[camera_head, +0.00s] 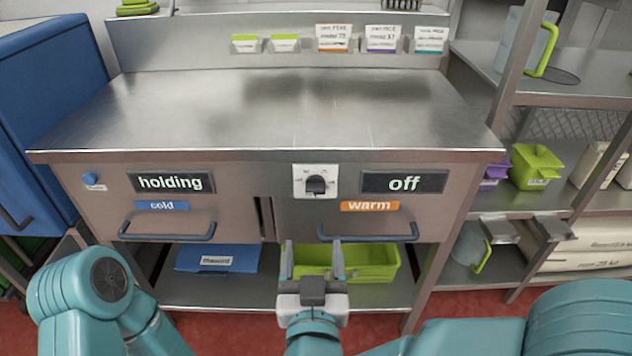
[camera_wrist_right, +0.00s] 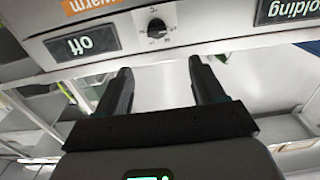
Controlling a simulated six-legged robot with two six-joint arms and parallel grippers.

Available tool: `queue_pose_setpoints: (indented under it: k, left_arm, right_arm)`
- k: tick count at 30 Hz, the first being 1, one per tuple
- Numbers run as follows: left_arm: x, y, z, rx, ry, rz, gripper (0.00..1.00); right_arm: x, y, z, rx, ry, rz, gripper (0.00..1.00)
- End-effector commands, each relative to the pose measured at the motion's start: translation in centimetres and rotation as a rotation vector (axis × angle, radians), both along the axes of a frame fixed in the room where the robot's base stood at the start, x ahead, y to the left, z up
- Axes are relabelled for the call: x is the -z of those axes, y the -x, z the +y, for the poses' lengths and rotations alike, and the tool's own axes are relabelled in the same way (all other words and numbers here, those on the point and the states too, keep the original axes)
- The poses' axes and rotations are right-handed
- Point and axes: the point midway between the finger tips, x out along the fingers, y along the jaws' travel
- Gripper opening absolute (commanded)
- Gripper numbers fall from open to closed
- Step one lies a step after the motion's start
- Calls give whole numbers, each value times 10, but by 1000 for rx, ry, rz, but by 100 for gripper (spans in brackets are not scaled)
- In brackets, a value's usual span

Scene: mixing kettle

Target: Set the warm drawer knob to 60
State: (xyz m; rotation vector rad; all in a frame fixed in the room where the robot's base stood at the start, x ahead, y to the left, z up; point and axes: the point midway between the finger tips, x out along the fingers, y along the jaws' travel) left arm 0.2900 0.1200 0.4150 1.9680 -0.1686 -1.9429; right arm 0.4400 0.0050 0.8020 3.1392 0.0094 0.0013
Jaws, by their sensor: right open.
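The black warm drawer knob (camera_head: 316,184) sits on a small white dial plate on the counter's front, left of a display reading "off" (camera_head: 404,182). Below that display is the orange "warm" label (camera_head: 370,206) on the right drawer, which is shut. My right gripper (camera_head: 312,250) is open and empty, below the knob and apart from it. In the right wrist view, the picture is upside down; the knob (camera_wrist_right: 157,28) shows beyond the open fingers (camera_wrist_right: 160,66), roughly between them. The knob's exact pointer angle is too small to tell. My left gripper is out of view.
The warm drawer handle (camera_head: 368,237) juts out near my right gripper. The left drawer has a "holding" display (camera_head: 171,183) and "cold" label (camera_head: 162,205). A green bin (camera_head: 372,265) and blue box (camera_head: 217,258) sit on the lower shelf. The steel countertop (camera_head: 280,110) is clear.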

Motion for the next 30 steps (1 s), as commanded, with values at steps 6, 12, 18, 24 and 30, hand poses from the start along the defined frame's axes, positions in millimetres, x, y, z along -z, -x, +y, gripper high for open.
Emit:
queue_pose_setpoints:
  k: [6, 12, 18, 24, 30]
  left_arm:
    - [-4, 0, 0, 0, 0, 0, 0]
    - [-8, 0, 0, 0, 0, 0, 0]
    - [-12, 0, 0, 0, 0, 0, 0]
    - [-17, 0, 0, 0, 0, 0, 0]
    - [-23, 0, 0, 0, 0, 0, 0]
  right_arm:
    - [-1, -28, -4, 7, -1, 1, 68]
    - [-2, -53, -5, 7, -2, 1, 68]
    - [-2, -77, -5, 7, -2, 1, 68]
    - [-1, -101, -6, 8, -1, 1, 68]
    - [-2, -125, -6, 8, -2, 1, 68]
